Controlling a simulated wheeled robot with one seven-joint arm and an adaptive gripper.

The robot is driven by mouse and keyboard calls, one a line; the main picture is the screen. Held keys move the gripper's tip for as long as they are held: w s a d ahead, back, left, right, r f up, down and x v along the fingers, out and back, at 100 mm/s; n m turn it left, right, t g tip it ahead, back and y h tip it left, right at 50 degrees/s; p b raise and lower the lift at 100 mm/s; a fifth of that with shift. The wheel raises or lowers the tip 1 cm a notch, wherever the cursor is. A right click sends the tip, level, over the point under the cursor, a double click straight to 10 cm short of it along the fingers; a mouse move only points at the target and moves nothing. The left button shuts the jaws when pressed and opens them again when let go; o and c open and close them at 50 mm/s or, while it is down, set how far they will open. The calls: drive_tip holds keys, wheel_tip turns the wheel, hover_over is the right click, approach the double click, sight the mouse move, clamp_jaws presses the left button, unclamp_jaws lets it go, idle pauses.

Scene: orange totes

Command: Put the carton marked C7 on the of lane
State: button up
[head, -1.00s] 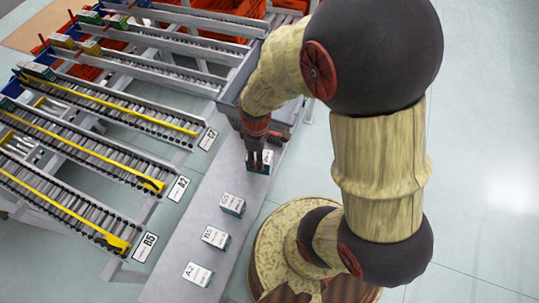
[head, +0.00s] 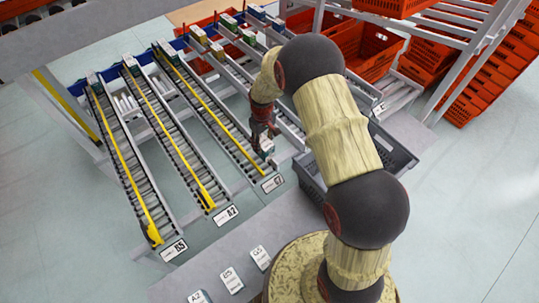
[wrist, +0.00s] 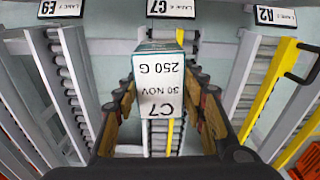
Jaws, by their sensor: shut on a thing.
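The carton marked C7 (wrist: 160,92) is white with a green edge and reads "250 G" and "30 NOV". My gripper (wrist: 165,100) is shut on it, one finger on each side. In the head view the held carton (head: 266,146) hangs under my gripper (head: 262,132), over the front part of the lane labelled C7. That lane's label (head: 272,183) shows in the head view, and in the wrist view the C7 label (wrist: 171,8) lies just beyond the carton. The carton hides part of the rollers, so I cannot tell whether it touches them.
Lanes labelled A2 (head: 226,215) and B5 (head: 173,250) lie to the left; the wrist view also shows an E9 label (wrist: 61,8). Several cartons stand on the grey bench (head: 290,225). A grey tote (head: 395,160) is behind my arm. Orange totes (head: 365,50) fill the back right.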

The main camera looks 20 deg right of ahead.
drive_tip(key=shift+w+m, duration=0.15)
drive_tip(key=shift+m, duration=0.15)
drive_tip(key=shift+f, duration=0.1)
drive_tip(key=shift+f+b, duration=2.15)
drive_tip(key=shift+f, duration=1.65)
drive_tip(key=o, duration=1.3)
drive_tip(key=shift+o, duration=0.6)
wheel_tip(320, 180, up, 12)
